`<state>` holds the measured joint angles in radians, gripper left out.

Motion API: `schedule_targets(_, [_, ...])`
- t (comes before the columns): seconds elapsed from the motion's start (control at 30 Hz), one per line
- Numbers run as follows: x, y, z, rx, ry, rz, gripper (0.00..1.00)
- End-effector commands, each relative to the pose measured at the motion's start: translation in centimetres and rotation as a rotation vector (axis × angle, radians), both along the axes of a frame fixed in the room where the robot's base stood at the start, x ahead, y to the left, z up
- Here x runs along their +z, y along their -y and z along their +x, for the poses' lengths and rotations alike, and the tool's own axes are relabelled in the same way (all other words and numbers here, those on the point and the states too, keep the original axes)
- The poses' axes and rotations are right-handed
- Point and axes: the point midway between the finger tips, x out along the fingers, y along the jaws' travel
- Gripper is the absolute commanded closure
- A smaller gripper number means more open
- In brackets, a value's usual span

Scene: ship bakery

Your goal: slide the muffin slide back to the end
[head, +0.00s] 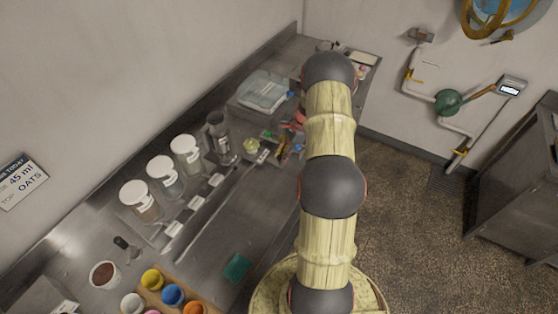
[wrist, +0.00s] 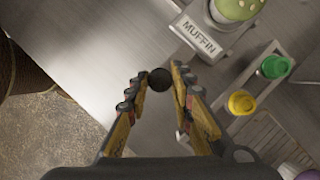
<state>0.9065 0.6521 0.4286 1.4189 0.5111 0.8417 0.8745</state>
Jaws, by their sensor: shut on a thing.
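In the wrist view, my gripper (wrist: 159,78) has its two yellow-and-black fingers closed around a small dark round knob (wrist: 160,80). A label reading MUFFIN (wrist: 198,36) lies just up and right of the knob, in front of a green-topped round item (wrist: 238,8) in a pale holder. The body of the slide below the knob is hidden by my fingers, so I cannot tell how far along it stands. In the head view, my arm covers most of the gripper area, and the green-topped item (head: 250,145) shows left of it.
Green (wrist: 274,66) and yellow (wrist: 242,102) pieces sit close to the right finger. In the head view, several white-lidded jars (head: 186,152) line the counter's back, with a grey grinder-like device (head: 219,138) beside them.

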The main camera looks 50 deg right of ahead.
Motion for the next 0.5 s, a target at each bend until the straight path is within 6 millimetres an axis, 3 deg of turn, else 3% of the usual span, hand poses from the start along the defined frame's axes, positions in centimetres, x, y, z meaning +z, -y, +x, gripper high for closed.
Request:
schedule_targets(0.37, [0.13, 0.62, 0.16, -0.003, 0.004, -0.009, 1.00])
schedule_targets(0.4, [0.13, 0.64, 0.17, -0.003, 0.004, -0.010, 0.76])
schedule_targets(0.5, [0.16, 0.66, 0.17, -0.003, 0.005, -0.010, 0.71])
